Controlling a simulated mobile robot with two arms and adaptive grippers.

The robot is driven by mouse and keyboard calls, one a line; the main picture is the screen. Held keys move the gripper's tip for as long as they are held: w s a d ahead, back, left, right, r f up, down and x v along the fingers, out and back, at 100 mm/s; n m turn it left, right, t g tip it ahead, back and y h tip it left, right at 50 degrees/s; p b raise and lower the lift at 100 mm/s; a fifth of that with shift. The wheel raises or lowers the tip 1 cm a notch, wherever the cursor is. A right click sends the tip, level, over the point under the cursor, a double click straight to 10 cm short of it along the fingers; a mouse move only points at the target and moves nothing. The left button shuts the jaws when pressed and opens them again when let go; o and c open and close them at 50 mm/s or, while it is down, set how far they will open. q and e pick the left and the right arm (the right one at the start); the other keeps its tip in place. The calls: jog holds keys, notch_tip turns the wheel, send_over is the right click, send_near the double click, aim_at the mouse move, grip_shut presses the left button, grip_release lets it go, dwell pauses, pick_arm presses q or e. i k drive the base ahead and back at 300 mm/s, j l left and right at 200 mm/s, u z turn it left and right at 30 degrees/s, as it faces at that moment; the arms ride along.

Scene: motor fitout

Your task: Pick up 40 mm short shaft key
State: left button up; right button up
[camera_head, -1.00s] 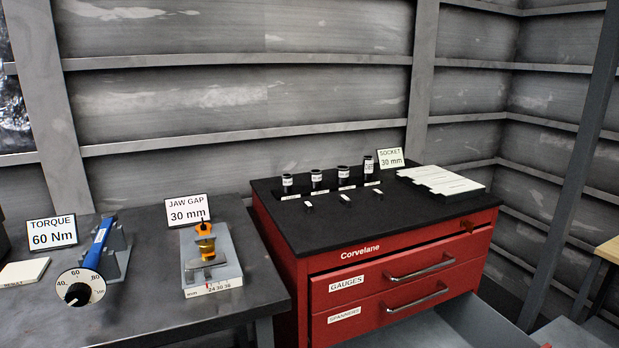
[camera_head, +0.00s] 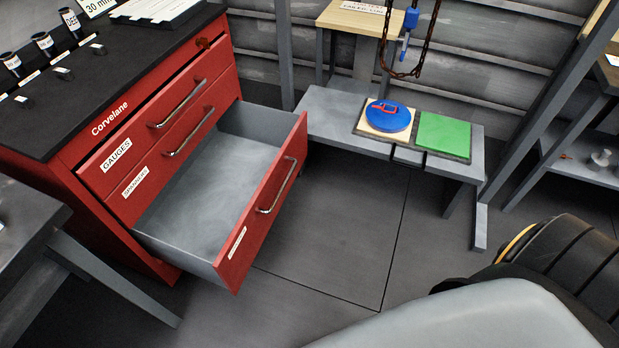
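I cannot pick out a 40 mm short shaft key for sure. Several small dark blocks with pale tops lie on the black top of the red cabinet, one of them a small block (camera_head: 63,73) in the middle. Another small block (camera_head: 97,48) lies to its right, and a third small block (camera_head: 23,101) to its left. Their markings are too small to read. Neither of my grippers is in view.
The red cabinet's lowest drawer (camera_head: 275,205) is pulled out and looks empty. A grey bench (camera_head: 335,120) holds a blue disc (camera_head: 388,115) and a green square (camera_head: 443,136). A chain (camera_head: 424,45) hangs above it. Large rounded grey and black shapes fill the bottom right.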

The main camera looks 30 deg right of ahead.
aim_at(23, 103)
jog(key=z, duration=0.55)
jog(key=i+j+u, duration=0.3)
jog(key=i, duration=0.15)
jog(key=i+j+u, duration=0.3)
jog(key=i, duration=0.15)
jog(key=i+u, duration=0.3)
jog(key=i, duration=0.2)
